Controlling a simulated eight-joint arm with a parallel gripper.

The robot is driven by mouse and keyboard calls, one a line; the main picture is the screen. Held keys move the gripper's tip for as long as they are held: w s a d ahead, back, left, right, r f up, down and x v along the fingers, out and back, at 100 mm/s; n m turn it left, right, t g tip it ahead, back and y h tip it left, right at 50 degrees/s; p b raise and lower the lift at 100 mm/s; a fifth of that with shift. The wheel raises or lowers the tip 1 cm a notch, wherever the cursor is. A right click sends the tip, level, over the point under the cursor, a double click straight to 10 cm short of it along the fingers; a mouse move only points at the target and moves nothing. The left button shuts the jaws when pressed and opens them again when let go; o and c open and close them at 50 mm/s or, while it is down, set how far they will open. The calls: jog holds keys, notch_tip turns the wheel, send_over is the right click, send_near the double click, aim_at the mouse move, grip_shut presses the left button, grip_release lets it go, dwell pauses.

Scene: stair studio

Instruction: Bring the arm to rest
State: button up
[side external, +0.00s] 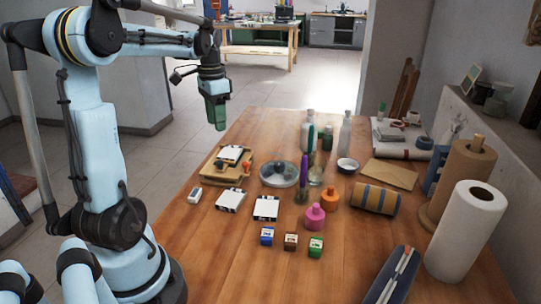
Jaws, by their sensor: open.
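My gripper (219,118) hangs from the end of my light blue arm in the side external view. It is raised above the far left edge of the wooden table (200,262) and points down. It is open, and I see nothing between its fingers. It touches nothing on the table.
The table holds a wooden board (214,180) with a white card, a round dish (279,179), bottles (345,132), small boxes (291,241), pink (315,218) and orange (330,196) bottles, and paper rolls (467,235). The front left tabletop is clear.

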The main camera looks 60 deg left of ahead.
jog(key=d+f+t, duration=0.1)
jog(key=d+t, duration=0.2)
jog(key=d, duration=1)
jog(key=d+f+t, duration=0.2)
jog(key=d+t, duration=0.2)
jog(key=d, duration=1)
jog(key=shift+w+d+f, duration=0.3)
jog(key=shift+w, duration=0.05)
jog(key=shift+o, duration=0.3)
